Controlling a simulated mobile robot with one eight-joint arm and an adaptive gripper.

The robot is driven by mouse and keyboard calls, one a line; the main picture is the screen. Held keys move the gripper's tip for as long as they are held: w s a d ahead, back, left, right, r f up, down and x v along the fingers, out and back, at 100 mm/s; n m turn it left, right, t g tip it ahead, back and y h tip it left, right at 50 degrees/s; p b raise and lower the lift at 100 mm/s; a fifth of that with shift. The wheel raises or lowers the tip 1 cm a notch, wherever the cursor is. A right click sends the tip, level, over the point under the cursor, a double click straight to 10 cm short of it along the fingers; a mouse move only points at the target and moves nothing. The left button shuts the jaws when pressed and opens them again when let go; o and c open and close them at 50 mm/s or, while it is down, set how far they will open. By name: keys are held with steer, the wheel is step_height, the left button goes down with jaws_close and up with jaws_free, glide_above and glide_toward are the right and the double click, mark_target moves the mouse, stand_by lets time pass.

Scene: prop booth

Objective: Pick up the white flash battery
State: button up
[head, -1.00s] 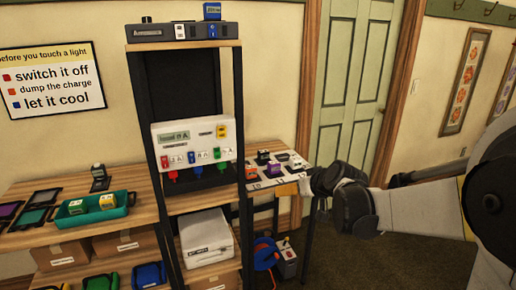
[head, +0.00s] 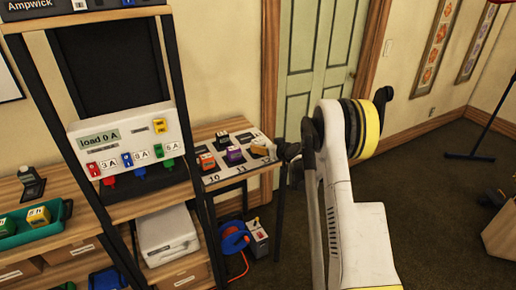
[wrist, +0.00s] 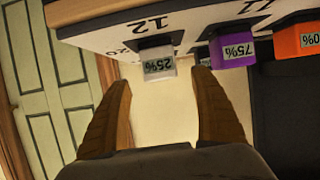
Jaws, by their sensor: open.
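The white flash battery (wrist: 159,65) shows in the wrist view with a 25% label. It sits near the edge of a white numbered board (wrist: 120,40), by the number 12. My gripper (wrist: 162,82) is open, with one finger on each side of the battery in the picture. I see no finger touching it, and the depth between them is hard to judge. In the head view my gripper (head: 288,156) is at the right end of the small table (head: 215,127). There I cannot clearly make out the white battery beside the gripper.
A purple battery (wrist: 232,48) marked 75% stands close beside the white one, with an orange battery (wrist: 299,40) beyond. A black-framed rack (head: 192,130) with a load panel (head: 130,140) stands left. A blue cable reel (head: 233,238) is on the floor below the table.

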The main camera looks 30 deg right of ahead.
steer(key=w+f+b, duration=0.1)
steer(key=w, duration=0.1)
steer(key=w+f+b, duration=0.1)
steer(key=w+f, duration=0.1)
steer(key=shift+w+a+f, duration=0.1)
steer(key=shift+w+a, duration=0.05)
steer(key=shift+w, duration=0.05)
steer(key=shift+w+f, duration=0.1)
steer(key=shift+w, duration=0.3)
steer(key=c, duration=1.5)
